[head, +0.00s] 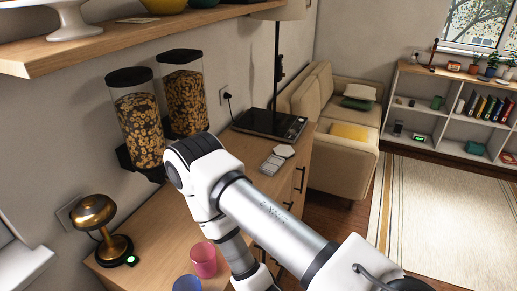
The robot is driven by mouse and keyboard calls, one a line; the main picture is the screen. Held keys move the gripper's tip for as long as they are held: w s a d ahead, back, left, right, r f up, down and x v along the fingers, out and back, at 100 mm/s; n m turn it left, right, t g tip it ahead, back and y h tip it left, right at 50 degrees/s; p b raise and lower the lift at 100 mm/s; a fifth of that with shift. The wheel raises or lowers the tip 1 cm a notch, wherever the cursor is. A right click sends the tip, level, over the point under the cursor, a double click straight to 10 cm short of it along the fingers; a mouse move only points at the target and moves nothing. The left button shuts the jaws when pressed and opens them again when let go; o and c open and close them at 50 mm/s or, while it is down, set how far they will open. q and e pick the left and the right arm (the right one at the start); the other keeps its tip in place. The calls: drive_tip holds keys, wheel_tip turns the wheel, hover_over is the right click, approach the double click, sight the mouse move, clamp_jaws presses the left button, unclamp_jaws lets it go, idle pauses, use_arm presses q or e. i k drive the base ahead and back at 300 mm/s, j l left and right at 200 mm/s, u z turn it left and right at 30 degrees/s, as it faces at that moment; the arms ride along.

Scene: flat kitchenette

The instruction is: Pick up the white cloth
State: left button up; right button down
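I see nothing that is clearly a white cloth in the head view. A small flat white piece (284,151) lies on the wooden counter (150,220) beside a pale grey rectangular item (271,165); I cannot tell whether the white piece is cloth. One of my arms comes in from the lower right, reaches over the counter's front and bends down past the bottom edge. It hides part of the counter. Neither gripper shows.
A pink cup (204,260) and a blue cup (187,284) stand near my arm. A brass lamp (95,214) stands at the left. Two cereal dispensers (138,118) hang on the wall. A black hob-like appliance (268,124) sits at the back. A shelf (150,38) overhangs the counter.

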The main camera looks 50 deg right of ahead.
sight(273, 163)
drive_tip(key=z, duration=1.6)
drive_tip(key=i+l+u, duration=0.2)
drive_tip(key=u, duration=0.2)
drive_tip(key=i+l+u, duration=0.15)
drive_tip(key=l+u, duration=0.2)
drive_tip(key=i+l+u, duration=0.1)
drive_tip(key=l+u, duration=0.3)
drive_tip(key=i+l+u, duration=0.3)
drive_tip(key=k+l, duration=0.05)
drive_tip(key=k, duration=0.05)
